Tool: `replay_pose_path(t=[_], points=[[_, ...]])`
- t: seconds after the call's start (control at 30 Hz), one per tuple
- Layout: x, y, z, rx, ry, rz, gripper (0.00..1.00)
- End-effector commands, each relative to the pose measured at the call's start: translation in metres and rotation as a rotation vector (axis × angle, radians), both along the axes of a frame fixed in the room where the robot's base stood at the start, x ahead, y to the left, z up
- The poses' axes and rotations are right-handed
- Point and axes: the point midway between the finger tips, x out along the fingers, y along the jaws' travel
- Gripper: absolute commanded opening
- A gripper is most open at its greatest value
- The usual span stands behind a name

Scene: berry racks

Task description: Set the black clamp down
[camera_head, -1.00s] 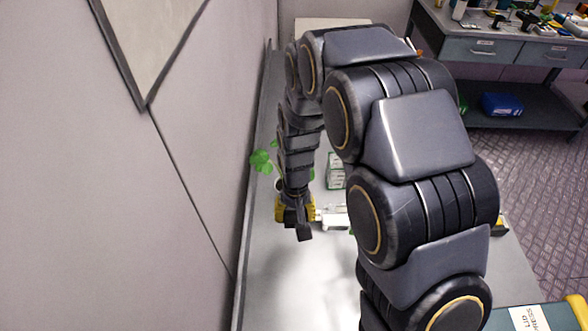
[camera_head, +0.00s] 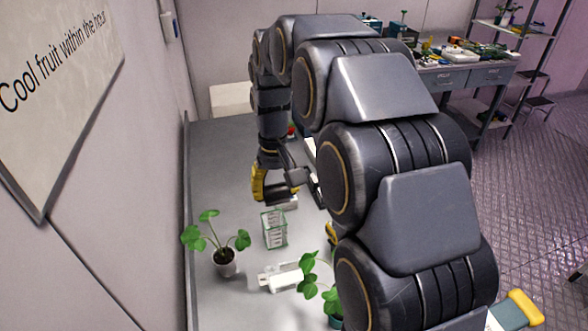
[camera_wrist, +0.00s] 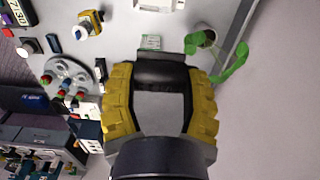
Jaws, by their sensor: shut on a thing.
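My gripper (camera_head: 277,182) has yellow-padded fingers and is over the far part of the grey table, in the head view. It is shut on the black clamp (camera_head: 297,177), a dark angular piece beside the yellow finger, partly hidden by my arm. In the wrist view the yellow fingers (camera_wrist: 162,98) stand on both sides of the dark clamp (camera_wrist: 165,73), which spans between them. The clamp appears to be held above the table; its exact height cannot be told.
A round holder with coloured knobs (camera_wrist: 68,72) and a yellow device (camera_wrist: 88,27) show in the wrist view. A wall borders the table's left.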

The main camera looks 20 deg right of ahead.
Motion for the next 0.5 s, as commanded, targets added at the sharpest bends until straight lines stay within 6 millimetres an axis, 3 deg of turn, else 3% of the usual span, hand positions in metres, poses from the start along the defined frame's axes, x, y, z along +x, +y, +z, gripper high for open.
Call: replay_pose_path(t=[0.13, 0.23, 0.37, 0.5], points=[[0.0, -0.002, -0.003, 0.0, 0.002, -0.001, 0.31], [0.0, -0.013, -0.018, 0.0, 0.008, -0.005, 0.31], [-0.002, -0.044, -0.056, 0.0, 0.01, -0.011, 0.31], [-0.015, -0.083, -0.107, 0.002, 0.014, -0.012, 0.31]])
